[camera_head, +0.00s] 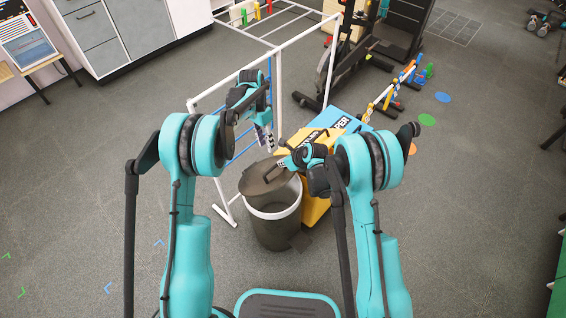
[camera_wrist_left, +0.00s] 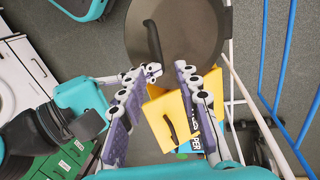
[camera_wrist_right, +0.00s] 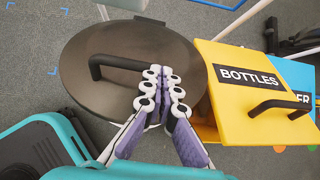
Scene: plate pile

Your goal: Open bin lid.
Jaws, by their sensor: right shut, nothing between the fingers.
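The dark grey bin (camera_head: 274,232) stands on the floor in front of me, with a white band around its rim. Its round dark lid (camera_head: 256,186) is tilted up, and part of the opening shows below it. In the right wrist view the lid (camera_wrist_right: 95,100) fills the left half, with its black bar handle (camera_wrist_right: 112,60). My right gripper (camera_wrist_right: 163,76) is shut and empty, its fingertips at the right end of the handle. My left gripper (camera_head: 265,143) is above and behind the lid. In the left wrist view its fingers (camera_wrist_left: 168,71) are apart and empty, near the lid (camera_wrist_left: 195,30).
A yellow bin lid labelled BOTTLES (camera_wrist_right: 245,85) and a blue bin (camera_wrist_right: 297,75) stand beside the dark bin. A white pipe frame (camera_head: 330,60) rises behind, close to my left gripper. Open floor (camera_head: 80,190) lies at left.

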